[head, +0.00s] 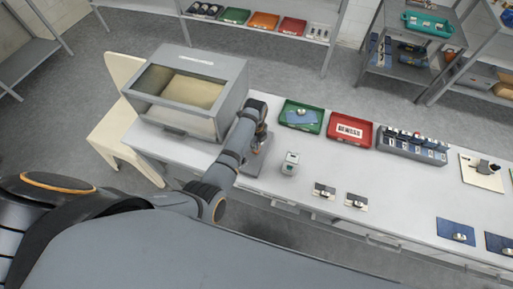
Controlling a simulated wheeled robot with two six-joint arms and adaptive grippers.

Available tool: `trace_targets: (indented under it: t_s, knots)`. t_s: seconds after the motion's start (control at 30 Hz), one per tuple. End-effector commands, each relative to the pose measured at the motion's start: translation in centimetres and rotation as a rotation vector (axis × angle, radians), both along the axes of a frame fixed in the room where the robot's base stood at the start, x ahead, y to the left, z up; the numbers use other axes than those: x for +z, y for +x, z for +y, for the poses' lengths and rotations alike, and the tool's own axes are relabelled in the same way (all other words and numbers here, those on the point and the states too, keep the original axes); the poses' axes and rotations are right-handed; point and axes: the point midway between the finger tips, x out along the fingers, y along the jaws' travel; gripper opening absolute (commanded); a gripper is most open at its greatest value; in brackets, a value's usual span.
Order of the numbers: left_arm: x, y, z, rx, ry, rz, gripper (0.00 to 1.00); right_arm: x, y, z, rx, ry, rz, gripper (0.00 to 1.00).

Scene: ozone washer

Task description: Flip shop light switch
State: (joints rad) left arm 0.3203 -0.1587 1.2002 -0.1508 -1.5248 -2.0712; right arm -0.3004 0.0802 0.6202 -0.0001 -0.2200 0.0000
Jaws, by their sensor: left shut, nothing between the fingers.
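My left gripper (259,143) is the dark gripper at the end of the arm that comes in from the left. It points down over the workbench (345,163), just right of a grey cabinet with a window (188,91). Its fingers are shut and empty. Below it a grey plate (255,168) lies on the bench, partly covered by the arm. I cannot clearly make out the light switch; a small upright grey box with a greenish top (290,164) stands just right of the gripper, but I cannot tell what it is. My right gripper is not in view.
A green tray (301,126), a red tray (349,139) with a label and a dark rack of small items (413,152) line the bench's back. Two small metal pieces (324,190) (356,201) lie near the front edge. Blue mats (455,232) lie at right.

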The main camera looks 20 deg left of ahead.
Motion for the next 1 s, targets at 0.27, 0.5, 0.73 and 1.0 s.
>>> trace_targets:
  t_s: [0.27,0.5,0.73,1.0]
  knots:
    - [-0.4,0.0,0.0,0.0,0.0,0.0,0.0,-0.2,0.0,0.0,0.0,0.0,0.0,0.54]
    - [-0.7,0.0,0.0,0.0,0.0,0.0,0.0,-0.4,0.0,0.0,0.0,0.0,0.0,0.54]
    - [-1.1,0.0,0.0,0.0,0.0,0.0,0.0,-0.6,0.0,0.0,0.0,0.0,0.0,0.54]
    - [-1.5,0.0,0.0,0.0,0.0,0.0,0.0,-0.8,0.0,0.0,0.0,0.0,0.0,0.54]
